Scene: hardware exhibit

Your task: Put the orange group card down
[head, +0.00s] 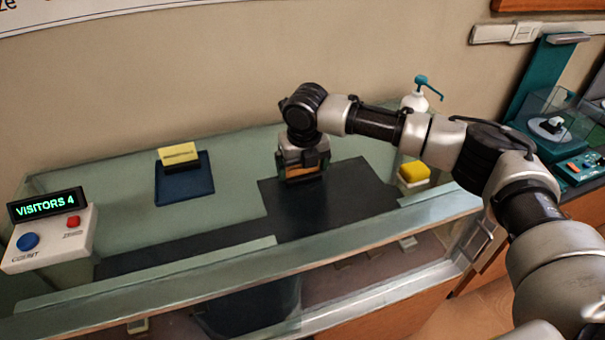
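The orange group card (313,172) shows as a small orange patch right under my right gripper (302,168), over the dark mat (350,194) on the glass counter. The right gripper points down and appears shut on the card; its fingers hide much of it. The card is low, close to the mat; I cannot tell whether it touches. My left gripper is not in view.
A yellow card (178,153) stands on a dark blue tray (184,180) to the left. A visitor counter (50,235) reading "VISITORS 4" stands far left. A yellow sponge-like block (414,172) and a pump bottle (415,101) are on the right. Bare mat lies right of the gripper.

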